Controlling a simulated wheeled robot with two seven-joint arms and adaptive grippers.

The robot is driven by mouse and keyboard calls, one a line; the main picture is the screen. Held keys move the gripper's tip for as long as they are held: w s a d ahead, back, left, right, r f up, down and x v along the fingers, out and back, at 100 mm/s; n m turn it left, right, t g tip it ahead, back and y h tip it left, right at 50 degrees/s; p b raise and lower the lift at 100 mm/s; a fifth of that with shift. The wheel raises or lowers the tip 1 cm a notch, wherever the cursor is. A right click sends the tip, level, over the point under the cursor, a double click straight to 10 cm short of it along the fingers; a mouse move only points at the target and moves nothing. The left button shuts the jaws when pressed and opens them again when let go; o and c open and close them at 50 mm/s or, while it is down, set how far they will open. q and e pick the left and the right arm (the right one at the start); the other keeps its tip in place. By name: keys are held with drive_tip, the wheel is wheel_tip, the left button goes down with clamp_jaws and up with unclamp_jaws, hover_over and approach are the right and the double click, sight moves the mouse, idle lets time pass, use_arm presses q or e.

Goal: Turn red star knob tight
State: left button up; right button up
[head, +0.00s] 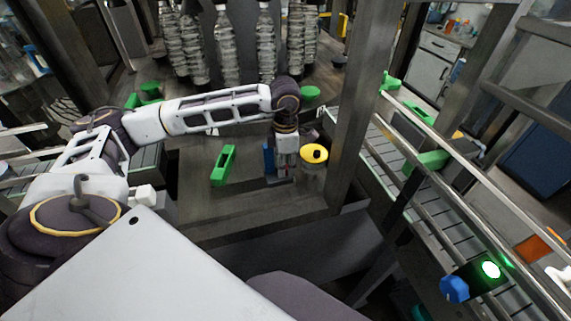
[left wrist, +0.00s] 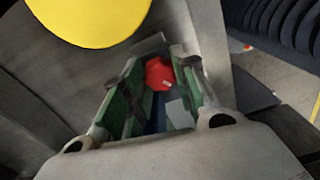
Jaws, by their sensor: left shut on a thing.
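The red star knob (left wrist: 158,73) shows in the left wrist view between the two green-padded fingers of my left gripper (left wrist: 155,85). The fingers are closed on its sides. In the head view my left gripper (head: 283,172) points down at the machine deck, just left of a yellow round part. The knob is hidden there by the gripper. My right gripper is not in view.
The yellow round part (head: 313,154) stands close to the right of my left gripper; it also shows in the left wrist view (left wrist: 90,18). A green block (head: 223,165) lies to the left. A steel post (head: 358,110) rises at right, before a conveyor (head: 400,185).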

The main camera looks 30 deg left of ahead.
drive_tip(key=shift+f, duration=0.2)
use_arm(q)
drive_tip(key=shift+f+m+b, duration=0.1)
drive_tip(key=shift+m+b, duration=0.9)
drive_tip(key=shift+b, duration=0.35)
drive_tip(key=shift+c, duration=0.2)
drive_tip(key=m+b, duration=0.3)
drive_tip(key=shift+m, duration=0.3)
drive_tip(key=shift+m+b, duration=0.3)
drive_tip(key=shift+b, duration=0.15)
drive_tip(key=shift+o, duration=0.2)
drive_tip(key=shift+c, duration=0.2)
drive_tip(key=o, duration=1.1)
drive_tip(key=shift+c, duration=0.2)
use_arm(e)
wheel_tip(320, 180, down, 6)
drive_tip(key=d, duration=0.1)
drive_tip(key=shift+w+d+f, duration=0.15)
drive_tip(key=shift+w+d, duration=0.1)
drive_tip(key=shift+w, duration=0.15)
use_arm(q)
drive_tip(key=shift+r, duration=0.25)
